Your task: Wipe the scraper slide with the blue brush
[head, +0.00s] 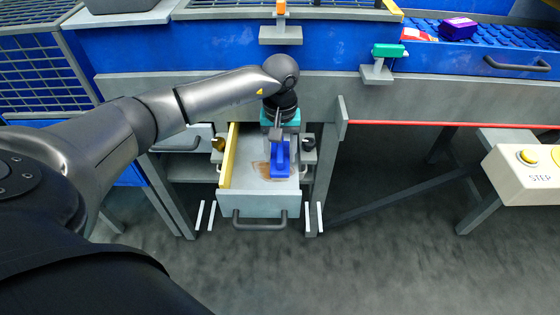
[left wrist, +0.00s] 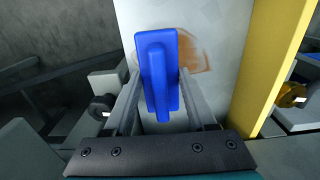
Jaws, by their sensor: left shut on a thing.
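The scraper slide (head: 252,205) is pulled out like a drawer below the blue machine, with a grey handle on its front and a yellow bar along its left side. A brown smear (head: 262,171) lies on its grey surface; in the left wrist view the smear (left wrist: 192,55) shows beside the brush. My left gripper (head: 278,138) is above the slide, pointing down, shut on the blue brush (head: 280,162). In the left wrist view the brush (left wrist: 157,70) is between the fingers. Whether it touches the surface I cannot tell. My right gripper is not in view.
A red bar (head: 440,124) runs to the right. A white STEP box (head: 525,175) with a yellow button stands at the far right. Orange (head: 281,8) and green (head: 388,50) handles sit above, and a purple package (head: 458,28) lies on the blue belt. The floor in front is clear.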

